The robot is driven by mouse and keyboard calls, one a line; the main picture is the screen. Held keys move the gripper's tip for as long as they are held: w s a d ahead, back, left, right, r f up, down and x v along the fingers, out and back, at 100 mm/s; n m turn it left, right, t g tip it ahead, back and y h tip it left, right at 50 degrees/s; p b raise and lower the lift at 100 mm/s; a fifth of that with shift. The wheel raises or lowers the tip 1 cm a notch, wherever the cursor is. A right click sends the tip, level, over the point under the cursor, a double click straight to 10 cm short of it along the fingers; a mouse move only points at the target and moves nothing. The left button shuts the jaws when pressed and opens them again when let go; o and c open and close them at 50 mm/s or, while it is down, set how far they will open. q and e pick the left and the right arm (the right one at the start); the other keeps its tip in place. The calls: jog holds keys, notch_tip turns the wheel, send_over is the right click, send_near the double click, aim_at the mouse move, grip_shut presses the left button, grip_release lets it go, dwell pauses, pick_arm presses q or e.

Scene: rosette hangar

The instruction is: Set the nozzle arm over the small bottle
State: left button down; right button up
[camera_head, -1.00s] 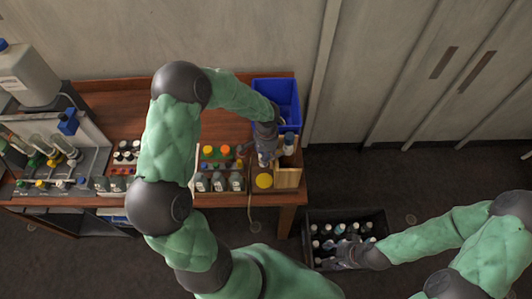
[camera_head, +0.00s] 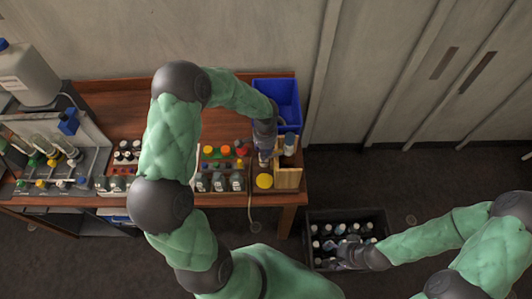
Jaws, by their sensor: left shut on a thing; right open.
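My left gripper (camera_head: 263,157) hangs at the right end of the wooden table, between the coloured caps and a small wooden stand. It is shut on a small grey thing, mostly hidden by the fingers; I cannot tell whether it is the nozzle arm. A yellow disc (camera_head: 264,181) lies just in front of it. A small bottle (camera_head: 290,142) with a pale top stands at the wooden stand (camera_head: 289,179), right of the gripper. Several grey small bottles (camera_head: 219,182) stand in a row to its left. My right gripper (camera_head: 346,256) is open, low over the black crate's bottles.
A blue bin (camera_head: 289,95) stands behind the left gripper. The black crate (camera_head: 378,219) of bottles is on the floor at right. A bench apparatus with a large jug (camera_head: 28,78) and curved clear tubes (camera_head: 44,146) fills the table's left end. The table's back middle looks clear.

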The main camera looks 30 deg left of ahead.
pick_arm(q)
jog(key=w+a+m, duration=0.3)
jog(key=w+m, duration=0.3)
jog(key=m, duration=0.2)
jog(key=shift+a+m, duration=0.2)
jog(key=shift+m, duration=0.1)
jog(key=shift+w, duration=0.15)
dwell(0.3)
jog(key=c, duration=1)
grip_release()
jog(key=shift+r, duration=0.1)
notch_tip(320, 180, up, 12)
jog(key=shift+f, duration=0.1)
